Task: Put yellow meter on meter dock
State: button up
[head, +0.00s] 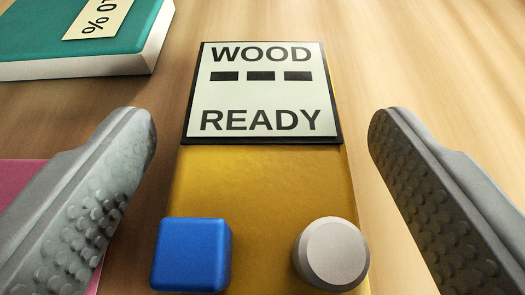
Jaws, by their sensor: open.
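The yellow meter (260,185) lies on the wooden surface in the middle of the head view, running down past the bottom edge. Its pale screen (262,98) reads "WOOD", three dark dashes and "READY". A blue square button (191,255) and a round grey knob (332,254) sit on its lower face. My gripper (262,140) is open, with one grey studded finger on each side of the meter. A gap shows between the meter and each finger. The meter's lower end is cut off. I cannot identify the meter dock in this view.
A teal book-like block (70,40) with pale sides and a label ending in "0 %" lies at the upper left. A flat pink item (22,178) shows at the left edge, partly behind the left finger. The wood (430,70) at the upper right is clear.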

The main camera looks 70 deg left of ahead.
jog(key=v, duration=1.2)
jog(key=shift+r, duration=0.1)
